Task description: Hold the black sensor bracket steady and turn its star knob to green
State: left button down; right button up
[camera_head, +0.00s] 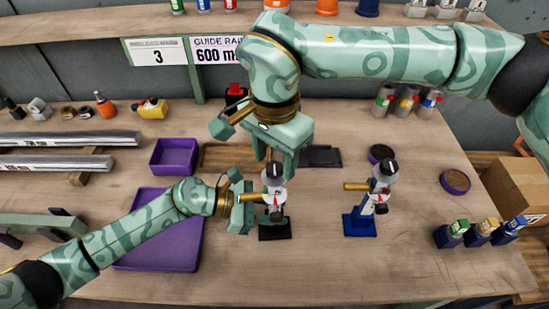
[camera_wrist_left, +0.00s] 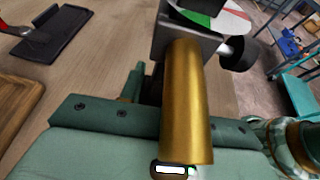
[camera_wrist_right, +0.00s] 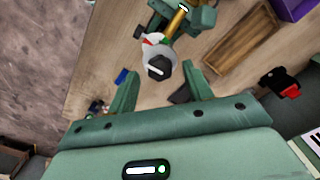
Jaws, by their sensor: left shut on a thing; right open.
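The black sensor bracket (camera_head: 275,230) stands upright near the table's middle, with a brass barrel (camera_wrist_left: 185,105) pointing left. My left gripper (camera_head: 252,207) is shut on its post from the left; the grip is partly hidden under the barrel. The black star knob (camera_head: 273,170) sits on top over a pale dial (camera_wrist_right: 158,52) with a red sector; the left wrist view shows green and red on the dial (camera_wrist_left: 220,18). Where the knob points is unclear. My right gripper (camera_wrist_right: 158,72) is open, pointing down from above, its fingers either side of the knob in its wrist view, apparently still above it.
A similar blue bracket (camera_head: 359,223) with its own knob stands close to the right. The front table area is clear.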

jog(key=shift+f, duration=0.6)
jog(key=shift+c, duration=0.2)
jog(key=c, duration=0.9)
jog(key=shift+c, duration=0.2)
